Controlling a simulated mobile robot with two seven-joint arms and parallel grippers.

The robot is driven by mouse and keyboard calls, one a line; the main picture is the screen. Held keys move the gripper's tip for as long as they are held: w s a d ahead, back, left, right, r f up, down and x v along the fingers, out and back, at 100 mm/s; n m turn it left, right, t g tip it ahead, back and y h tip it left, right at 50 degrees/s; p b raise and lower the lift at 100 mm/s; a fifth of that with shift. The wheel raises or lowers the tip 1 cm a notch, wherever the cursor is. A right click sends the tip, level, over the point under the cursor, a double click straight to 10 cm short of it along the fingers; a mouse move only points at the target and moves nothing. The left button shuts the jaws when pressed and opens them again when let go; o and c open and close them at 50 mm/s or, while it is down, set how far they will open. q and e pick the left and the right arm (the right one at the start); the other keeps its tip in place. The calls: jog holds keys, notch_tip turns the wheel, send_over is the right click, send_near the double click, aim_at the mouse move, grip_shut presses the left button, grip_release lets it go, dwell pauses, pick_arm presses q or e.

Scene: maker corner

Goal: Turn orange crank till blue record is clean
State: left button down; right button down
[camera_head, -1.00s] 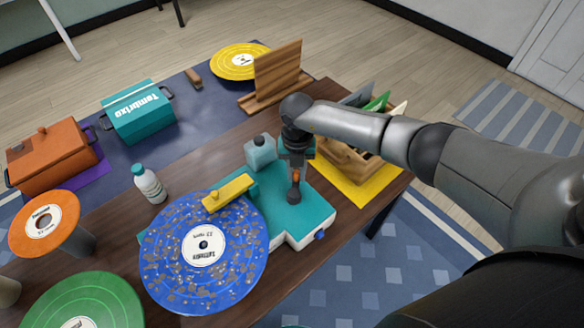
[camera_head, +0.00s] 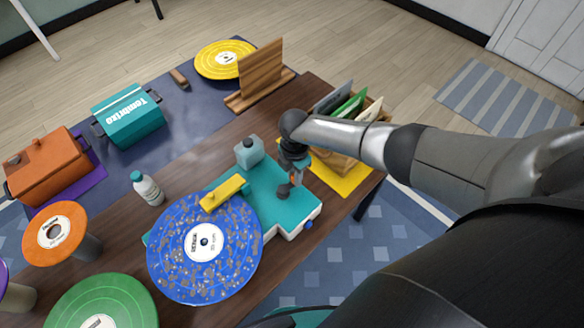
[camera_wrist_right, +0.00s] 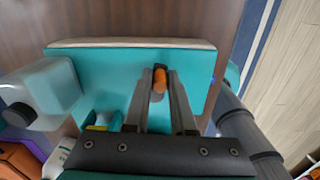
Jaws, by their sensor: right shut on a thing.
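The blue record (camera_head: 225,263) lies flat on the teal cleaning machine (camera_head: 270,215), with brown-grey specks spread over its face. A yellow bar (camera_head: 222,193) reaches over its upper edge. My right gripper (camera_head: 289,183) is over the machine, to the right of the bar. In the right wrist view, the orange crank's handle (camera_wrist_right: 160,79) sits between the tips of its fingers, and the gripper is shut on it. In the head view the gripper hides most of the crank; a dark arm end shows beneath. My left gripper is not in view.
A blue-grey bottle (camera_head: 249,152) stands at the machine's back edge, and a white bottle (camera_head: 147,188) stands left of the bar. A green record (camera_head: 125,300) and an orange record (camera_head: 70,222) are at the left. A record crate (camera_head: 335,165) is behind my right arm.

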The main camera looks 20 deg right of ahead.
jog(key=shift+s+d+m+p, duration=0.1)
jog(key=shift+s+m+p, duration=0.15)
jog(key=shift+m+p, duration=0.35)
jog(key=shift+s+m+p, duration=0.2)
jog(key=shift+m+p, duration=0.15)
jog(key=shift+m, duration=0.45)
jog(key=c, duration=0.8)
grip_release()
jog(key=shift+o, duration=0.2)
jog(key=shift+r, duration=0.1)
notch_tip(320, 180, up, 6)
jog(key=p, duration=0.2)
jog(key=shift+f+p, duration=0.25)
jog(key=shift+p, duration=0.1)
notch_tip(320, 180, up, 10)
jog(key=p, duration=0.1)
jog(key=shift+f, duration=0.2)
